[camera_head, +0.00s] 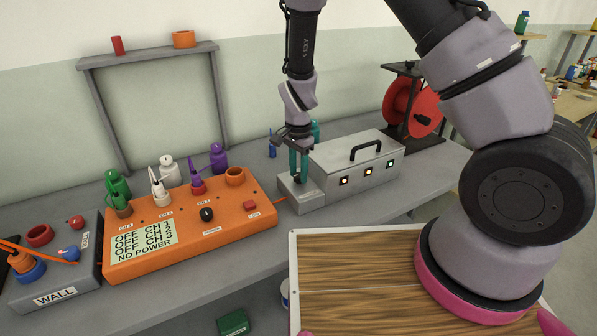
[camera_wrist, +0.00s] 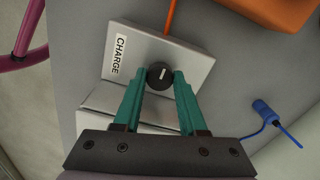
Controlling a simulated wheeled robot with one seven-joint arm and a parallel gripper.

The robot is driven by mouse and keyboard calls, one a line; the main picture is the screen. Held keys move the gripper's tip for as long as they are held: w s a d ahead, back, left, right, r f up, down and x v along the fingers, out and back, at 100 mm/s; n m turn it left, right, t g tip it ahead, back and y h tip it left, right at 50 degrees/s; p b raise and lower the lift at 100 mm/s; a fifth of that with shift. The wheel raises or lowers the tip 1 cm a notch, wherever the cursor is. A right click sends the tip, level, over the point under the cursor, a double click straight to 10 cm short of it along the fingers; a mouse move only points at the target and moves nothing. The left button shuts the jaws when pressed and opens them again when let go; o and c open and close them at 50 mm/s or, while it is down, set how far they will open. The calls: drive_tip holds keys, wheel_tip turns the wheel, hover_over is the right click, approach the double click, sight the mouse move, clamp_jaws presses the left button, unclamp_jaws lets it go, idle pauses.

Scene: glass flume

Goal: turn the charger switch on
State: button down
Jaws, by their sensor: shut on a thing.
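The charger switch is a round black knob (camera_wrist: 159,75) with a white pointer line, on a grey metal box (camera_wrist: 190,70) labelled CHARGE. The pointer runs nearly up and down in the wrist view. My gripper (camera_wrist: 158,79) has its teal fingers on both sides of the knob and is shut on it. In the head view my gripper (camera_head: 298,178) points down over the grey charger box (camera_head: 311,197), and its fingers largely hide the knob there. An orange cable (camera_wrist: 170,17) runs from the box.
An orange panel (camera_head: 225,228) reading OFF for its channels and NO POWER stands left of the charger. A metal case (camera_head: 340,158) with a handle and several lit lamps stands right of it. A blue plug (camera_wrist: 262,107) lies nearby. A wood-topped board (camera_head: 350,270) is in front.

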sight(298, 175)
drive_tip(key=c, duration=0.8)
unclamp_jaws()
drive_tip(key=shift+o, duration=0.2)
wheel_tip(298, 175, up, 11)
